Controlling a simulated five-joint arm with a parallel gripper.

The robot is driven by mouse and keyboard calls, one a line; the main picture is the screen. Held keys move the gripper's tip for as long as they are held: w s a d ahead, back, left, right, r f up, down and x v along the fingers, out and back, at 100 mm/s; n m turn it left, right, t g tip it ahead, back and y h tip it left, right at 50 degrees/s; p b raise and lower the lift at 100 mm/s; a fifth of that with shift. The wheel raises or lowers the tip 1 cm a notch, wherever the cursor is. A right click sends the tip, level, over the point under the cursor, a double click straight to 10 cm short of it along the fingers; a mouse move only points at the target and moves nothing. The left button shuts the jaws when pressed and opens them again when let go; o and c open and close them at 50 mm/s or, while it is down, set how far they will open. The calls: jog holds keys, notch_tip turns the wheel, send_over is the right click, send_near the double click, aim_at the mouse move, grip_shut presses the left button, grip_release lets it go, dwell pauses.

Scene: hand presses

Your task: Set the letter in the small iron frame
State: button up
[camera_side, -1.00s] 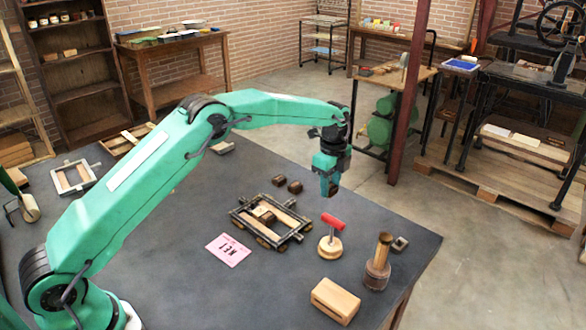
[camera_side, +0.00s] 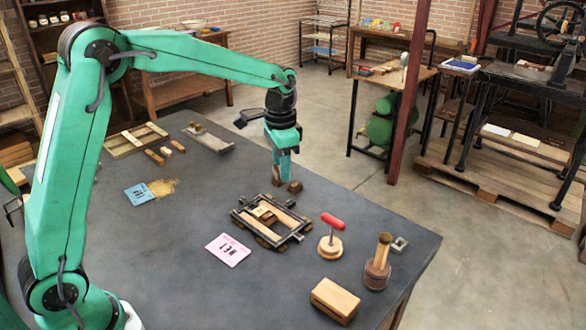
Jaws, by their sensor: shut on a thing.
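The small iron frame (camera_side: 240,208) lies on the dark bench with pale wooden strips and a small wooden block (camera_side: 264,214) inside it. My gripper (camera_side: 279,178) is low over the bench, behind the frame, and is shut on a small brown letter block (camera_side: 278,182). The jaws partly hide this block. I cannot read its face, and cannot tell whether it touches the bench. Another small brown block (camera_side: 295,187) stands just to its right, apart from the frame.
A pink card (camera_side: 228,250) lies in front of the frame. A red-handled tool (camera_side: 331,240), a brown pot with a wooden handle (camera_side: 377,272), a metal nut (camera_side: 399,244) and a wooden block (camera_side: 335,300) stand at the right. A blue card (camera_side: 138,194) lies left.

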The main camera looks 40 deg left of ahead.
jog(key=s+a+r+n, duration=0.1)
jog(key=s+r+n, duration=0.1)
jog(key=s+n, duration=0.3)
jog(key=s, duration=0.3)
jog(key=shift+a, duration=0.15)
jog(key=shift+f, duration=0.1)
jog(key=w+d+f+m, duration=0.1)
jog(key=d+f+m, duration=0.6)
jog(key=m, duration=1)
jog(key=shift+w+d+f+m, duration=0.3)
jog(key=shift+d+f, duration=0.05)
jog(key=shift+d, duration=0.9)
send_over(276, 227)
notch_tip(276, 227, down, 7)
jog(key=shift+w, duration=0.1)
jog(key=shift+f, duration=2.05)
